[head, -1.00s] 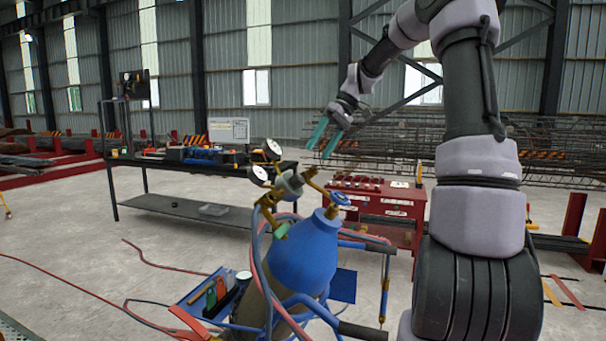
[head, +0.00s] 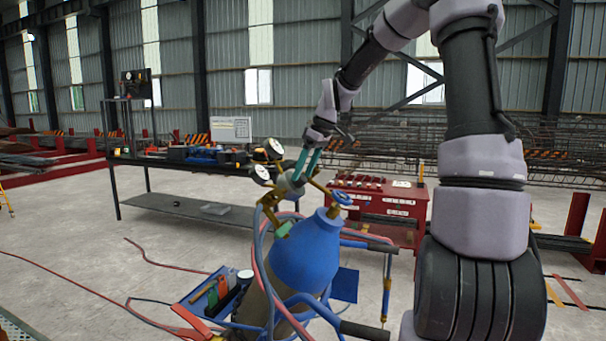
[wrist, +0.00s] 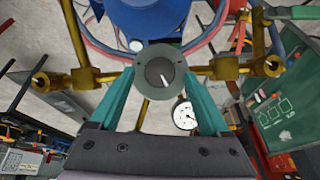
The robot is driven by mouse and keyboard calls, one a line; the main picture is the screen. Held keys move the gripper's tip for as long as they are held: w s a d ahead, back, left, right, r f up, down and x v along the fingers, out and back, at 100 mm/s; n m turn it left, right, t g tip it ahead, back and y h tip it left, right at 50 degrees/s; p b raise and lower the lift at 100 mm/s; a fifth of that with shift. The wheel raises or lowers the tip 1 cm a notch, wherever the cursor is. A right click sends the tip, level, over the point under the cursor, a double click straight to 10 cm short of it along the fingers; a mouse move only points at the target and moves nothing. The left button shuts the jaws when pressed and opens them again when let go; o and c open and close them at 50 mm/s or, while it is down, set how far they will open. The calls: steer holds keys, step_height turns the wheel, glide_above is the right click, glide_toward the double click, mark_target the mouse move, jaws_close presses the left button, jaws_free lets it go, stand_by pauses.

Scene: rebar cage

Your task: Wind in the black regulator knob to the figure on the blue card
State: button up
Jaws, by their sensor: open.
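The regulator knob (wrist: 159,74) is a round dark disc with a white pointer mark inside a grey-green ring, in the middle of the wrist view. In the head view the regulator (head: 290,184) sits above the blue-topped cylinder (head: 303,250). My gripper (head: 307,172) has teal fingers and points down at it. In the wrist view my gripper (wrist: 158,84) is open, with one finger on each side of the knob; I cannot tell if they touch it. A white gauge (wrist: 184,114) lies beside the right finger. A blue panel (head: 345,285) hangs by the cart; no figure is readable.
Brass fittings (wrist: 225,68) and hoses surround the knob. A red tool cabinet (head: 372,208) and a dark bench (head: 180,204) stand behind. Red hoses (head: 80,286) lie on the floor at left.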

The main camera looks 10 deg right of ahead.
steer(key=shift+w+a+f, duration=0.1)
steer(key=shift+a+f, duration=0.1)
steer(key=shift+f, duration=0.2)
steer(key=shift+c, duration=0.3)
jaws_close()
steer(key=shift+o, duration=0.3)
jaws_free()
steer(key=v, duration=1)
steer(key=shift+d+r, duration=0.2)
steer(key=shift+r, duration=0.15)
